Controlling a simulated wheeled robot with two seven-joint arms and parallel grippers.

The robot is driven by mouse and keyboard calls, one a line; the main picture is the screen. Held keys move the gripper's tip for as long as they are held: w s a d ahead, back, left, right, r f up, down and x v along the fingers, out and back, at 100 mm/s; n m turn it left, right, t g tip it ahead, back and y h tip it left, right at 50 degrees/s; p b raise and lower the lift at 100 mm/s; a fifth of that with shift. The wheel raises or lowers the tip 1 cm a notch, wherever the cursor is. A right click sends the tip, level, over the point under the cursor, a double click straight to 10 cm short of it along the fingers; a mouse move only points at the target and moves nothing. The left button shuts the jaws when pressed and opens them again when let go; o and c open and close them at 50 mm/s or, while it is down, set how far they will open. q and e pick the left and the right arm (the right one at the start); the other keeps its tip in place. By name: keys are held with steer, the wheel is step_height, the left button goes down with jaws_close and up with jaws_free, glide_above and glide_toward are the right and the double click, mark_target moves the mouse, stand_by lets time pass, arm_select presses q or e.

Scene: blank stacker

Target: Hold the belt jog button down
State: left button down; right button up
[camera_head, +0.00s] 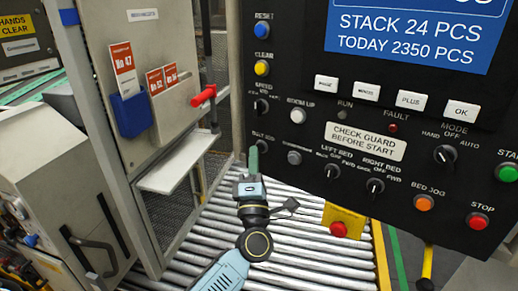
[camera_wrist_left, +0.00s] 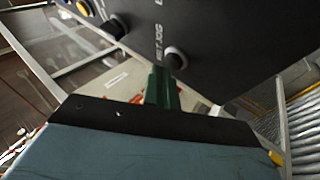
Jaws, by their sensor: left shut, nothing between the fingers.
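The belt jog button (camera_head: 262,146) is a small dark knob at the lower left of the black control panel. In the left wrist view the button (camera_wrist_left: 176,58) shows a pale grey rim beside its "BELT JOG" label. My left gripper (camera_head: 253,158) is shut and empty, its green fingers pointing up just below and left of the button. In the left wrist view the green fingertips (camera_wrist_left: 159,75) are close below the button. I cannot tell whether they touch it. My right gripper is not in view.
The black panel (camera_head: 310,180) carries several other buttons and selector knobs, including a white button (camera_head: 294,157) close by on the right. A red handle (camera_head: 204,96) sticks out at the left. Metal rollers (camera_head: 300,250) lie below, with a yellow box (camera_head: 343,221) under the panel.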

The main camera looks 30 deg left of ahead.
arm_select(q)
steer(key=shift+w, duration=0.4)
stand_by(0.3)
steer(key=shift+s, duration=0.15)
stand_by(2.1)
steer(key=shift+s, duration=0.7)
steer(key=s, duration=0.1)
steer(key=s+p, duration=0.1)
steer(key=s, duration=0.1)
steer(key=s+p, duration=0.1)
steer(key=s, duration=0.1)
steer(key=shift+a, duration=0.3)
